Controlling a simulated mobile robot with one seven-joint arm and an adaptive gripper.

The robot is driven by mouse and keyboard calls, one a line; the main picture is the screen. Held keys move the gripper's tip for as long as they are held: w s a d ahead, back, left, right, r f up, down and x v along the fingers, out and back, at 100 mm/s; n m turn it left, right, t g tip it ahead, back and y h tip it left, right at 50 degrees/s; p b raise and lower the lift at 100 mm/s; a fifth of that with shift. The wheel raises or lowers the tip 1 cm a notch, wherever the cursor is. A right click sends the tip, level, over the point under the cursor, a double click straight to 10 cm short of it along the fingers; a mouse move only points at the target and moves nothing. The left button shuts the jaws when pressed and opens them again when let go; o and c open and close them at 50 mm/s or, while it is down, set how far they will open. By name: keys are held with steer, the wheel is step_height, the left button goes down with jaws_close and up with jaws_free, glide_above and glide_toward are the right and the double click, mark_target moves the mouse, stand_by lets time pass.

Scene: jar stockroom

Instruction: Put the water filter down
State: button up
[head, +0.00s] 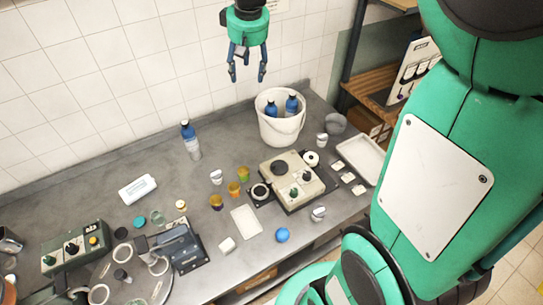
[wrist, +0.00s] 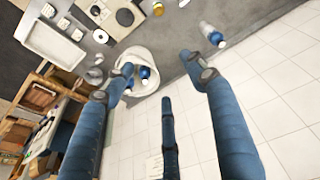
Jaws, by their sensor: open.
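My gripper (head: 247,72) is open and empty, hanging high in front of the tiled wall, above and a little left of the white bucket (head: 281,130) in the head view. In the wrist view its spread fingers (wrist: 157,64) have nothing between them, and the bucket (wrist: 127,54) shows beyond. Two blue-topped bottles (head: 291,105) stand inside the bucket, their lower parts hidden. A similar blue-capped bottle (head: 190,140) stands upright on the counter to the left. I cannot tell for certain which thing is the water filter.
The grey counter (head: 105,188) holds a white pack (head: 137,188), small jars (head: 234,188), a beige device (head: 292,180), a white tray (head: 358,160) and a grey bowl (head: 335,123). Bare counter lies around the standing bottle. A shelf unit (head: 367,85) stands at the right.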

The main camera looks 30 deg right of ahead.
steer(key=s+a, duration=0.3)
steer(key=s, duration=0.7)
steer(key=s+a+f+t, duration=0.1)
steer(key=s+a, duration=0.2)
steer(key=s, duration=0.7)
steer(key=s+a+m+t, duration=0.1)
steer(key=s+a, duration=0.3)
steer(key=s, duration=0.7)
steer(key=shift+f+y, duration=0.3)
steer(key=shift+f, duration=0.1)
step_height(320, 180, down, 18)
steer(key=b, duration=1.8)
steer(key=shift+r, duration=0.2)
steer(key=o, duration=1.1)
